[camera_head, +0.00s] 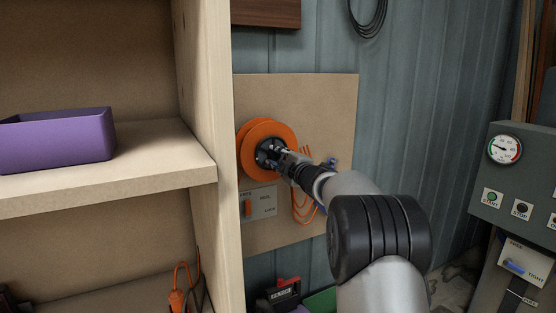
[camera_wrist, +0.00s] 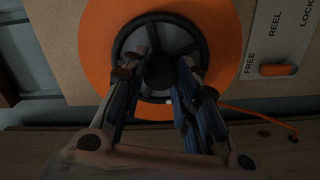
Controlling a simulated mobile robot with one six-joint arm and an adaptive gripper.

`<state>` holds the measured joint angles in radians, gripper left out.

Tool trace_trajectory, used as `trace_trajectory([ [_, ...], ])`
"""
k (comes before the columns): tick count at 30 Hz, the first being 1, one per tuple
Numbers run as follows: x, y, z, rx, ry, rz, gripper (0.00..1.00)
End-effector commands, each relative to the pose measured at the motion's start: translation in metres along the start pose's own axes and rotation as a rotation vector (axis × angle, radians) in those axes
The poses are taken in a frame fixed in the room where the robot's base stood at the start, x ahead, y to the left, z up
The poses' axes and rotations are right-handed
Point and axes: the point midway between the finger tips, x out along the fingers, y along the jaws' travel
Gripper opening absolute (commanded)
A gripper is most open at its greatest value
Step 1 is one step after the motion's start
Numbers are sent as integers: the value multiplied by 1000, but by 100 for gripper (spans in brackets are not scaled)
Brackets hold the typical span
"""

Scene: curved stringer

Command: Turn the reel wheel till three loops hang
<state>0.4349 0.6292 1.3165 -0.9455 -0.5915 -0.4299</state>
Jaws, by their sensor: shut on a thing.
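The orange reel (camera_head: 248,140) is mounted on a tan board, with a black spoked reel wheel (camera_head: 262,150) at its centre. In the wrist view, the wheel (camera_wrist: 160,16) faces me and the orange reel disc (camera_wrist: 95,50) surrounds it. My gripper (camera_head: 277,155) reaches the wheel from the right; its fingers (camera_wrist: 163,72) are shut on the wheel near its middle. Orange cable loops (camera_head: 301,208) hang right of the reel, partly behind my arm; I cannot tell how many. The orange reel lever (camera_head: 248,207) stands at the FREE side of its plate.
A wooden shelf (camera_head: 110,180) with a purple bin (camera_head: 58,140) stands at left, its upright post (camera_head: 207,110) close to the board. A control box (camera_head: 515,180) with a gauge is at far right. A black cable coil (camera_head: 368,20) hangs above.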

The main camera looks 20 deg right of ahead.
Motion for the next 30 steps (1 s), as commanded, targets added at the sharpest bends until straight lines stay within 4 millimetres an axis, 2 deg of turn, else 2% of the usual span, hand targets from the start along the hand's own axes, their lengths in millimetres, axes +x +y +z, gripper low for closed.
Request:
trace_trajectory([
  [10, 0, 0, 0, -2, 0, 0, 5],
  [11, 0, 0, 0, -2, 0, 0, 29],
  [12, 0, 0, 0, -2, 0, 0, 32],
  [20, 0, 0, 0, -2, 0, 0, 49],
  [30, -1, 0, 0, -2, 0, 0, 50],
])
